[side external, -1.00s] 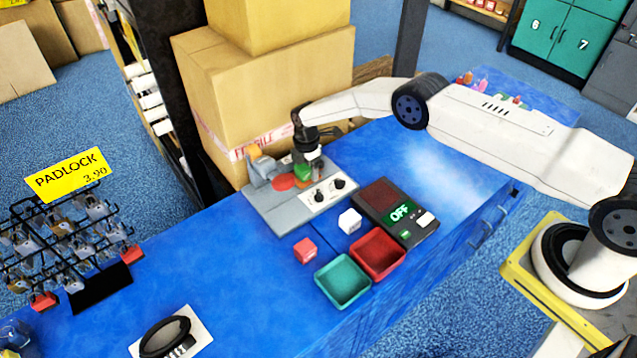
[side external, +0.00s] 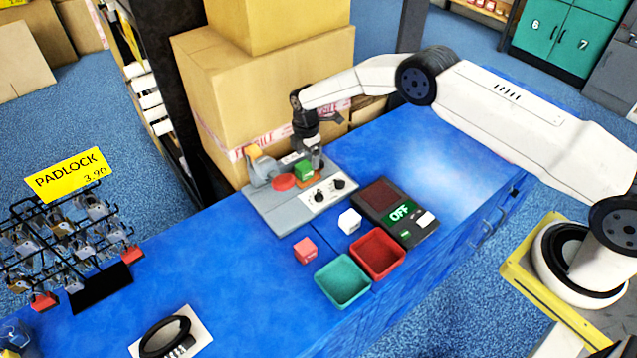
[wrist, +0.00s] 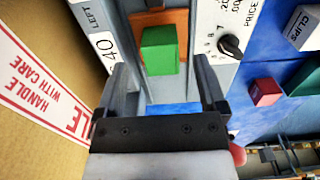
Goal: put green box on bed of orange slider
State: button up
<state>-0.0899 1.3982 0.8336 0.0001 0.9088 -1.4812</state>
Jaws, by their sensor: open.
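The green box (side external: 304,169) sits on the bed of the orange slider (side external: 307,182) on the grey machine. In the wrist view the green box (wrist: 160,50) rests over the orange slider (wrist: 145,20). My gripper (side external: 312,155) is open just above and behind the box, apart from it. In the wrist view my open gripper (wrist: 163,85) has a finger on each side, with the box beyond and between them. Part of the slider under the box is hidden.
A red disc (side external: 283,182) lies left of the slider. Large cartons (side external: 270,85) stand close behind.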

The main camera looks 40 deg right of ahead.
aim_at(309, 165)
notch_tip(309, 165, up, 8)
jog(key=shift+f, duration=0.2)
dwell(0.6)
jog(key=s+d+r+m+t, duration=0.1)
jog(key=s+d+r+m, duration=0.2)
jog(key=s+r+m, duration=0.75)
jog(key=s+d+r+m, duration=0.1)
jog(key=s+m, duration=0.2)
jog(key=s, duration=0.8)
jog(key=s+d+r+m+t, duration=0.1)
jog(key=s+m, duration=0.3)
jog(key=s, duration=0.6)
jog(key=shift+s+d+r+t, duration=0.2)
jog(key=shift+s+r+t, duration=0.15)
jog(key=shift+r, duration=0.2)
